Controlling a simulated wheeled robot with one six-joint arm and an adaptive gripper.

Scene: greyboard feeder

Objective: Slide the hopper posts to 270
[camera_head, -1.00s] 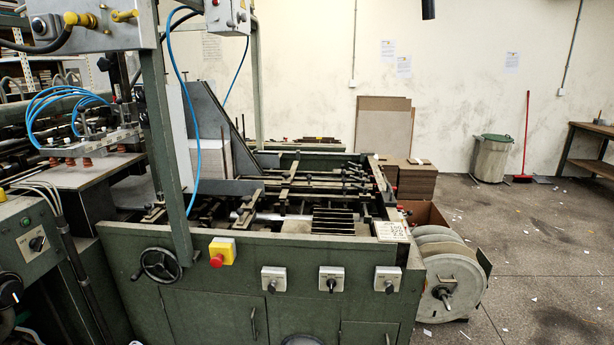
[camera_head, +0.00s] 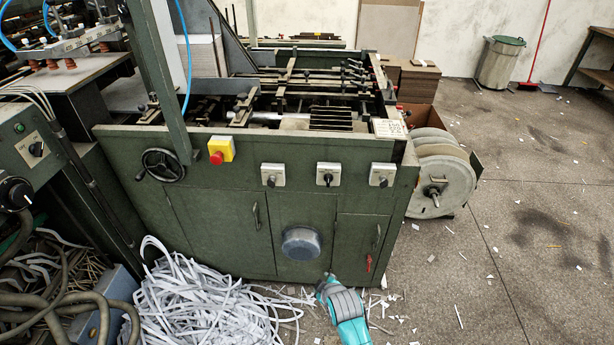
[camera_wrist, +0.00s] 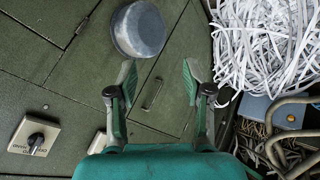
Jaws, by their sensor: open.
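The greyboard machine (camera_head: 235,190) is a green cabinet with bars, rods and clamps on its top deck. A stack of grey board (camera_head: 207,57) stands beside a slanted metal plate at the back left of the deck. I cannot tell which uprights are the hopper posts, and no 270 mark is readable. My gripper (camera_wrist: 158,68) is open and empty in the wrist view, its two fingers apart in front of the cabinet's green doors. In the head view my teal arm shows low at the bottom, in front of the cabinet and well below the deck.
A round metal cap (camera_head: 301,242) sticks out from the cabinet front. Shredded white paper (camera_head: 205,300) is heaped at lower left beside thick hoses (camera_head: 60,305). A handwheel (camera_head: 162,165) and red stop button (camera_head: 216,158) are on the front. Floor at right is mostly clear.

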